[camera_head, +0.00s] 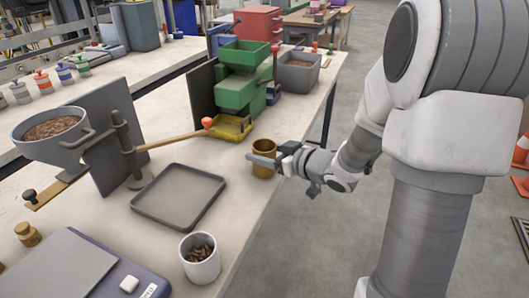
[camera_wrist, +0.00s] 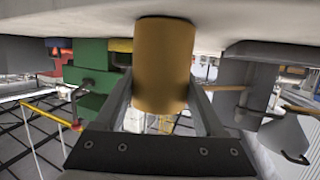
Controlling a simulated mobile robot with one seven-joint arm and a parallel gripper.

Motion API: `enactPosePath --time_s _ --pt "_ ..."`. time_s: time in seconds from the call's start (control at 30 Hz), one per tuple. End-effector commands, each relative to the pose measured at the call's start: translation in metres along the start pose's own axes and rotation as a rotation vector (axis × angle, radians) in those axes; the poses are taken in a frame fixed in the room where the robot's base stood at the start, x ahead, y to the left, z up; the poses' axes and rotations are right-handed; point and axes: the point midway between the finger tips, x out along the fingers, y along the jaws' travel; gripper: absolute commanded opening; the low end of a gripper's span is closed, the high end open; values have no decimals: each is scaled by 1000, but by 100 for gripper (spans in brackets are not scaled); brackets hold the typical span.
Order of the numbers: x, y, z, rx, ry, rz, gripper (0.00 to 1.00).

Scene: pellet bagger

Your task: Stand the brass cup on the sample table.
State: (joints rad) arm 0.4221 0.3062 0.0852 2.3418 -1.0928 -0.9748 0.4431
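The brass cup (camera_head: 263,171) is upright at the right edge of the pale bench, just in front of the green hopper unit. It looks to be resting on the bench top; I see no clear gap under it. My gripper (camera_head: 264,160) reaches in from the right at the cup, one finger across its near side. In the wrist view, which looks upside down, the brass cup (camera_wrist: 164,65) fills the space between the two fingers (camera_wrist: 163,95). Both fingers meet its sides with no visible gap. I cannot tell which surface is the sample table.
On the bench (camera_head: 245,200) are a dark grey tray (camera_head: 140,209), a white cup of brown pellets (camera_head: 203,268), a scale (camera_head: 70,270), a funnel on a stand (camera_head: 75,147), the green hopper (camera_head: 240,90) and a grey bin (camera_head: 299,72).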

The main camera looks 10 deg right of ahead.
Motion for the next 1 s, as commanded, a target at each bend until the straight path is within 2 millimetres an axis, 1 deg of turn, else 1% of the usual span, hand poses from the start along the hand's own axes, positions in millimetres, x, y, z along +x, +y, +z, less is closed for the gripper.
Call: enactPosePath --time_s 0.03,0.13,0.17,0.37,0.47,0.57,0.67,0.8,1.0 --pt "0 0 0 0 -1 0 80" --pt "0 0 0 0 -2 0 98" --pt "0 0 0 0 -2 0 100" --pt "0 0 0 0 -1 0 100" --pt "-2 0 -5 -1 -1 0 100" --pt "-14 2 -5 0 -2 4 100" --pt "-34 1 -6 1 -1 5 100" --pt "-66 1 -6 1 -2 6 100" --pt "-103 1 -6 0 -2 4 100"
